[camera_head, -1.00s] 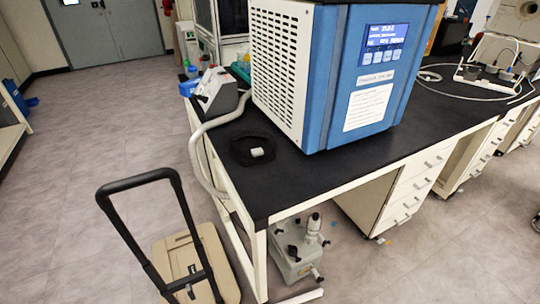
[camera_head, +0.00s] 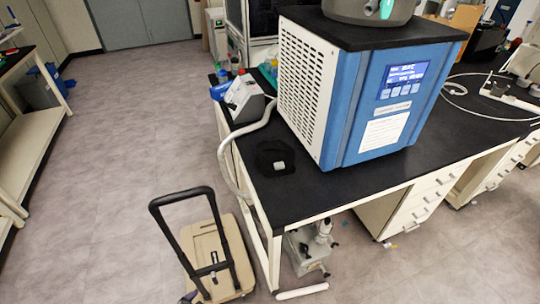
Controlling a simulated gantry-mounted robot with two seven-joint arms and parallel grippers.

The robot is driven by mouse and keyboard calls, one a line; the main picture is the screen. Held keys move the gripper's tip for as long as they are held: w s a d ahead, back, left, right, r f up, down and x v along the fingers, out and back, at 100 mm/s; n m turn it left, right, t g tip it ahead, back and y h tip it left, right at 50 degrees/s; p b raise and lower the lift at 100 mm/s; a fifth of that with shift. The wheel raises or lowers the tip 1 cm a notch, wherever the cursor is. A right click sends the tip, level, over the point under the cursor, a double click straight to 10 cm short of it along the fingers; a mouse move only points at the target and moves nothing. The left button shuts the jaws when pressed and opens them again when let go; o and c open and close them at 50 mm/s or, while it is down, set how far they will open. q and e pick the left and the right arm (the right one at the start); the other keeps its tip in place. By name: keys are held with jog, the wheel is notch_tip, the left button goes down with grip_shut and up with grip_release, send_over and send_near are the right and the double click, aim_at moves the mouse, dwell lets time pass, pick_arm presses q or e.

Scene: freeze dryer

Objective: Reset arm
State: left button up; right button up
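Neither of my grippers nor my arms shows in the head view. The blue and white freeze dryer (camera_head: 352,95) stands on the black-topped bench (camera_head: 330,195), with its lit display (camera_head: 404,79) facing front right. A grey round vessel (camera_head: 345,8) sits on top of it, cut off by the upper edge. A hose (camera_head: 222,157) runs from the dryer's left side down past the bench end.
A beige cart with a black handle (camera_head: 213,262) stands on the floor at the bench's left end. A vacuum pump (camera_head: 305,252) sits under the bench. A shelf unit (camera_head: 30,130) is at far left. The floor between is clear.

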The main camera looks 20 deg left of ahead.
pick_arm(q)
jog(key=s+d+r+n+g, duration=0.2)
jog(key=s+r+g, duration=0.15)
jog(key=s, duration=0.35)
notch_tip(320, 180, up, 37)
jog(key=p, duration=3.8)
jog(key=shift+g, duration=0.35)
jog(key=shift+c, duration=0.4)
